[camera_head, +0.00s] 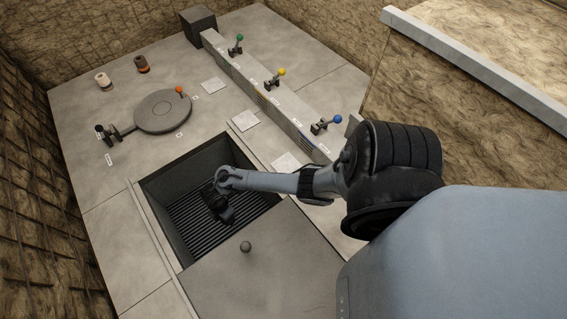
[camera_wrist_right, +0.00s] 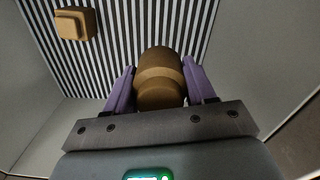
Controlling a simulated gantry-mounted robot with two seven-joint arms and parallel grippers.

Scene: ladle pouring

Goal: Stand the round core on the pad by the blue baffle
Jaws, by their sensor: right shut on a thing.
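My right gripper (camera_head: 220,210) reaches down into the open pit, above its slatted floor. In the right wrist view the gripper (camera_wrist_right: 158,92) is shut on a brown round core (camera_wrist_right: 159,72), its purple fingers on either side. In the head view the core is hidden by the gripper. A squarish tan core (camera_wrist_right: 74,23) lies on the slats, apart from the gripper. The blue-knobbed lever (camera_head: 337,119) marks the blue baffle on the long rail; a pale square pad (camera_head: 286,162) lies beside that end. My left gripper is not in view.
The pit's rim (camera_head: 138,205) surrounds my right gripper, and a flat cover (camera_head: 270,270) with a round knob adjoins it. Two more pads (camera_head: 245,120) (camera_head: 214,86) lie along the rail. A round plate (camera_head: 162,111) and two small cylinders (camera_head: 102,80) (camera_head: 142,64) stand at the upper left.

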